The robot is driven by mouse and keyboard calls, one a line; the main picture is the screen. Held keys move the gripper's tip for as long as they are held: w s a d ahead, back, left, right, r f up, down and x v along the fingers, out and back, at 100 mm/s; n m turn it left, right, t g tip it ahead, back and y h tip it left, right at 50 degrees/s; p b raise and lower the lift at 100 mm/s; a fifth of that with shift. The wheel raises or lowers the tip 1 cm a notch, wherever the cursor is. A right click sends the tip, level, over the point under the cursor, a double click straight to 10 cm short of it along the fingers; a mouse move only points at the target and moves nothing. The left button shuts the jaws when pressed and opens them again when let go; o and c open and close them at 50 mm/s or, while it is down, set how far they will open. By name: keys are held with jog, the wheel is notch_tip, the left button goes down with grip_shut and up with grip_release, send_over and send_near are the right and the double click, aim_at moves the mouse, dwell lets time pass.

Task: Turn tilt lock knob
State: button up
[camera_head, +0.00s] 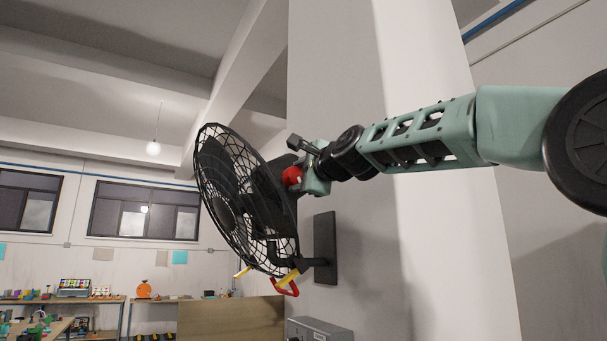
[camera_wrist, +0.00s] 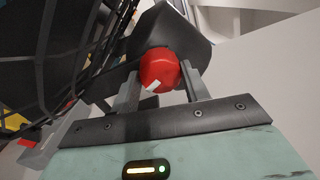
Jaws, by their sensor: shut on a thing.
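A red knob (camera_wrist: 159,68) with a white mark sits on the dark housing behind a black caged fan. It also shows in the head view (camera_head: 292,176). My gripper (camera_wrist: 160,80) has its two grey fingers on either side of the knob and is shut on it. The fan (camera_head: 240,195) is mounted on a wall plate (camera_head: 325,247) and its cage is tilted. In the wrist view the fan cage (camera_wrist: 55,60) fills the left side. The far side of the knob is hidden.
A red handle (camera_head: 286,287) and yellow parts hang below the fan. A grey box (camera_head: 318,330) is on the wall beneath. The white pillar (camera_head: 430,150) stands close behind my arm. Benches with several items (camera_head: 70,299) are far left.

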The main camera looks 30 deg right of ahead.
jog(key=shift+r, duration=0.15)
jog(key=o, duration=1)
jog(key=shift+w+d, duration=0.1)
jog(key=shift+s, duration=0.25)
jog(key=shift+s+d+f+b, duration=0.1)
jog(key=shift+s+f+b, duration=0.1)
jog(key=shift+s+b, duration=2.5)
jog(key=shift+s+a+f+b, duration=0.1)
jog(key=shift+s+f+b, duration=0.05)
jog(key=shift+s+b, duration=2.55)
jog(key=shift+s+d+f+b, duration=0.1)
jog(key=shift+s+f+b, duration=0.1)
jog(key=shift+s+b, duration=2.45)
jog(key=shift+s+p, duration=0.55)
